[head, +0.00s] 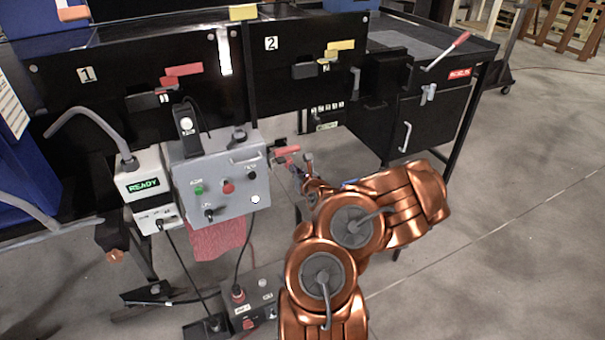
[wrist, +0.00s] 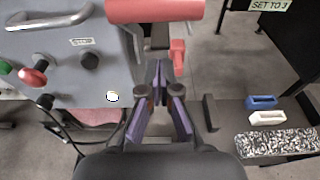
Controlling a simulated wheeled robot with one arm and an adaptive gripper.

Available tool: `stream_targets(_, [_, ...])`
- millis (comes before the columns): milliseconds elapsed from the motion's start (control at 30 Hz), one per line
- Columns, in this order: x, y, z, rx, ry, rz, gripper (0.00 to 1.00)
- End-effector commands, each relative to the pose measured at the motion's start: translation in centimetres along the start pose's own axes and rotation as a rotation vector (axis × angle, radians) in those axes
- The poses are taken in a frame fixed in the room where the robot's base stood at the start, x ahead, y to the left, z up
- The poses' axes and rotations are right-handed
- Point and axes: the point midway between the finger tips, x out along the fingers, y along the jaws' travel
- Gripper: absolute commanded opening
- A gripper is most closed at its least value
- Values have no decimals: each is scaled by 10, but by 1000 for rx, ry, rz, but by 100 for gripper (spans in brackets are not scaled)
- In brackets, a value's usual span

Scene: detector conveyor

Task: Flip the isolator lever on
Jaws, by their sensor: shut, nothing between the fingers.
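A lever with a red grip (head: 286,150) sticks out from the right side of the grey control box (head: 237,187); I take it as the isolator lever. In the wrist view its thick red grip (wrist: 153,10) lies level across the top edge, close to the camera. My gripper (wrist: 158,70) is shut and empty, its fingertips just below the grip in the picture. I cannot tell whether they touch the lever. In the head view my gripper (head: 308,160) is small, just right of the lever, and partly hidden by my arm.
The control box carries a red knob (wrist: 33,76), a black knob (wrist: 90,60) and a handle (wrist: 48,20). A smaller red part (wrist: 178,53) hangs right of my fingertips. A READY display unit (head: 146,185) stands left of the box. A black cabinet (head: 433,120) with another red-handled lever (head: 447,50) is right.

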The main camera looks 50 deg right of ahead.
Motion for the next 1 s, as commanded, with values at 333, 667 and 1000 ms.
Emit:
stream_targets(333, [-32,-3,11,2,-3,-5,0])
stream_targets(667, [-56,-1,18,2,0,-3,0])
stream_targets(1000, [-64,0,21,1,1,-1,0])
